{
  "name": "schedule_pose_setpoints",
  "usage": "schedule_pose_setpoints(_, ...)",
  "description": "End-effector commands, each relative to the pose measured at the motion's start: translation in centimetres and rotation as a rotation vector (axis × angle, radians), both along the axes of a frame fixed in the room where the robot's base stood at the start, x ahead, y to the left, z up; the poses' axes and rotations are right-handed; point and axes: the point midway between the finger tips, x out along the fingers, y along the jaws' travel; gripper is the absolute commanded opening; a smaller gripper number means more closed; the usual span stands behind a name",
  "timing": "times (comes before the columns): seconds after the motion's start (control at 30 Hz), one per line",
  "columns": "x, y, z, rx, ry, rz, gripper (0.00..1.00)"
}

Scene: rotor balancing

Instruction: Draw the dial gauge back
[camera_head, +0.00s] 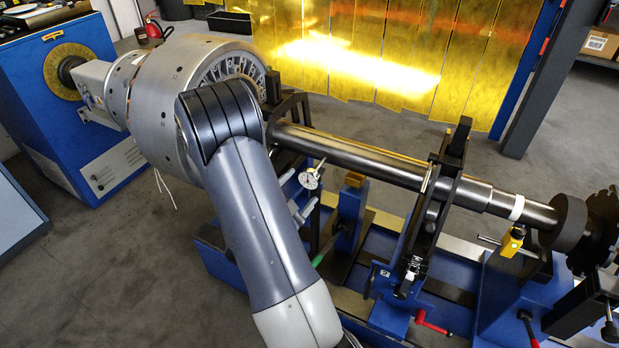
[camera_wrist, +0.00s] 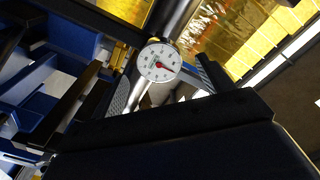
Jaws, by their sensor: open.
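The dial gauge (camera_head: 309,179) has a round white face and sits just below the long steel shaft (camera_head: 350,153), left of the middle support. In the wrist view the dial gauge (camera_wrist: 157,62) faces the camera, with a red mark at its centre. My gripper (camera_wrist: 165,80) is open, with a finger on either side of the gauge in the picture. I cannot tell whether either finger touches it. In the head view my arm hides most of the gripper. The gauge's stem and mounting are mostly hidden.
The big grey rotor drum (camera_head: 165,100) is at the left, behind my arm. A dark support stand (camera_head: 430,215) with a red handle (camera_head: 432,326) is right of the gauge. A yellow-topped blue post (camera_head: 350,215) stands close by. Yellow curtain strips (camera_head: 400,60) hang behind.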

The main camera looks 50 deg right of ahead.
Motion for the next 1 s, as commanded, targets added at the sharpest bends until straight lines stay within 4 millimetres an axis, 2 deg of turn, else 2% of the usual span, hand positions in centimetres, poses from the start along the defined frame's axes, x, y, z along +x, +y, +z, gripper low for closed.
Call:
schedule_pose_setpoints(0.1, 0.3, -2.0, 0.0, 0.001, -0.001, -0.005, 0.75)
schedule_pose_setpoints(0.3, 0.9, -4.4, 0.0, 0.002, -0.001, -0.003, 0.75)
schedule_pose_setpoints(0.5, 1.2, -5.3, 0.0, 0.001, 0.0, -0.001, 0.75)
schedule_pose_setpoints(0.77, 1.2, -5.4, 0.0, 0.0, 0.001, 0.001, 0.75)
schedule_pose_setpoints(1.0, 1.2, -5.4, 0.0, 0.0, 0.001, 0.001, 0.56)
